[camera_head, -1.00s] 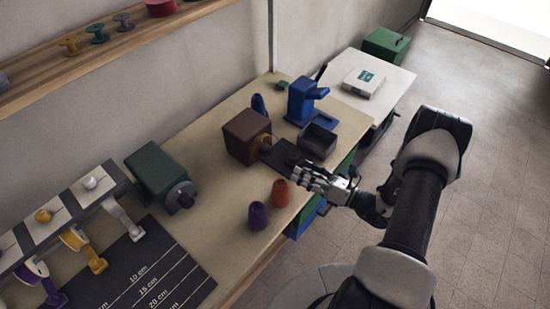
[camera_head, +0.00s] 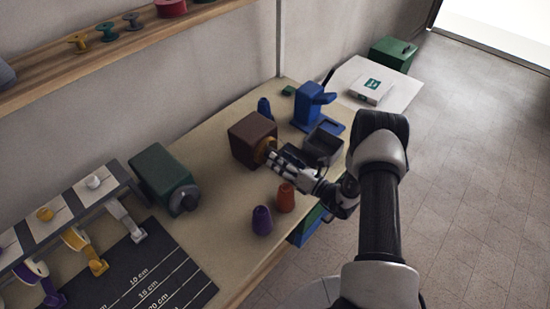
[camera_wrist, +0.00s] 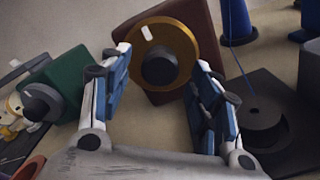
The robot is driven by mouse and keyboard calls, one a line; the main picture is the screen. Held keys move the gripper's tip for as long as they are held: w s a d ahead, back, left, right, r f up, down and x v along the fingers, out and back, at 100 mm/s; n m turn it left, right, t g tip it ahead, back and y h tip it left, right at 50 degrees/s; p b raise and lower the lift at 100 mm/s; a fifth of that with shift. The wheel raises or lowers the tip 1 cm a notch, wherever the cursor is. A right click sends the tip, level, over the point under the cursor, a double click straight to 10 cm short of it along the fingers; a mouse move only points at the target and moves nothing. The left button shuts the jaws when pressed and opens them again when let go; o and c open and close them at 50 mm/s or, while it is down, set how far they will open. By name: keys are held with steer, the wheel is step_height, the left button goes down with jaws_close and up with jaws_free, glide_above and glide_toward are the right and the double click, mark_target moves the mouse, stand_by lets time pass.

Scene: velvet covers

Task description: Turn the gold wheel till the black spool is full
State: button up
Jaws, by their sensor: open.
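The gold wheel (camera_wrist: 182,36) is on the front of a brown box (camera_wrist: 205,15), with a dark round hub (camera_wrist: 159,68) and a white mark on its rim. In the head view the wheel (camera_head: 266,147) is partly hidden by my gripper (camera_head: 274,157). In the wrist view my gripper (camera_wrist: 162,62) is open, its blue-padded fingers left and right of the hub; I cannot tell whether they touch it. The black spool (camera_wrist: 263,117) is on a dark plate right of the fingers, with a blue thread running down toward it. How full it is cannot be made out.
A green box with a grey knob (camera_head: 163,177) stands left on the bench. Orange (camera_head: 285,198) and purple (camera_head: 262,220) cones stand near the front edge. A black tray (camera_head: 322,146) and a blue device (camera_head: 309,105) stand behind and right of my gripper.

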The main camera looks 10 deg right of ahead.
mark_target(269, 153)
steer(key=shift+x, duration=1.45)
steer(key=c, duration=1.1)
steer(key=shift+o, duration=0.2)
steer(key=shift+m, duration=0.4)
steer(key=m+b, duration=0.1)
steer(key=m, duration=0.3)
steer(key=shift+m, duration=0.3)
steer(key=m, duration=1.1)
steer(key=shift+f+m, duration=0.1)
steer(key=shift+m, duration=0.3)
steer(key=m, duration=0.5)
steer(key=shift+m, duration=0.4)
